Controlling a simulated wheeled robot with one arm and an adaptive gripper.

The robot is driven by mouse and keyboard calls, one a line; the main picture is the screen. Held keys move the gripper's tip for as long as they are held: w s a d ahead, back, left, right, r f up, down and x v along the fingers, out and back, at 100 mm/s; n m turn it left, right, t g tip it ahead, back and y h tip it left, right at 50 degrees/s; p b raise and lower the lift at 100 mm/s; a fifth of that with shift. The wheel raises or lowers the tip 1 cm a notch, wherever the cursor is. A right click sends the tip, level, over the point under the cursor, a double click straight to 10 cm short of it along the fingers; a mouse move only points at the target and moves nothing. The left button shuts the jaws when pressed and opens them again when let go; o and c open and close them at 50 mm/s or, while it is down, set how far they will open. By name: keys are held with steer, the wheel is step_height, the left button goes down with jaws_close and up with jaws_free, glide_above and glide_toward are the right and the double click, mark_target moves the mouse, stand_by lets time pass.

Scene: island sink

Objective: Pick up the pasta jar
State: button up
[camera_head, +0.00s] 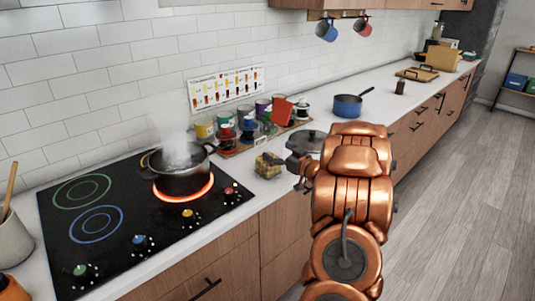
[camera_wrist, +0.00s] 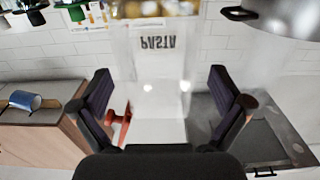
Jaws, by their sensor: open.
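The pasta jar (camera_head: 268,165) is a small clear jar with yellowish contents. It stands on the white counter just right of the cooktop. In the wrist view the clear jar with an upside-down PASTA label (camera_wrist: 158,43) shows at top centre, with yellowish contents at the upper edge. My gripper (camera_head: 298,170) is right beside the jar in the head view, partly hidden by my copper arm. In the wrist view my gripper (camera_wrist: 161,78) has its two dark fingers wide apart, with the jar appearing between and beyond them. I cannot tell whether they touch it.
A steaming dark pot (camera_head: 180,177) sits on a glowing burner left of the jar. A tray of several colourful mugs (camera_head: 227,123) stands by the wall. A blue saucepan (camera_head: 348,106) is farther along the counter.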

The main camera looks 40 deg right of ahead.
steer(key=w+p, duration=0.1)
steer(key=w, duration=0.3)
steer(key=shift+w+d+r+p, duration=0.15)
steer(key=shift+w+r+p, duration=0.05)
steer(key=shift+w+p, duration=0.15)
steer(key=c, duration=1.4)
steer(key=shift+c, duration=0.8)
steer(key=shift+r, duration=0.2)
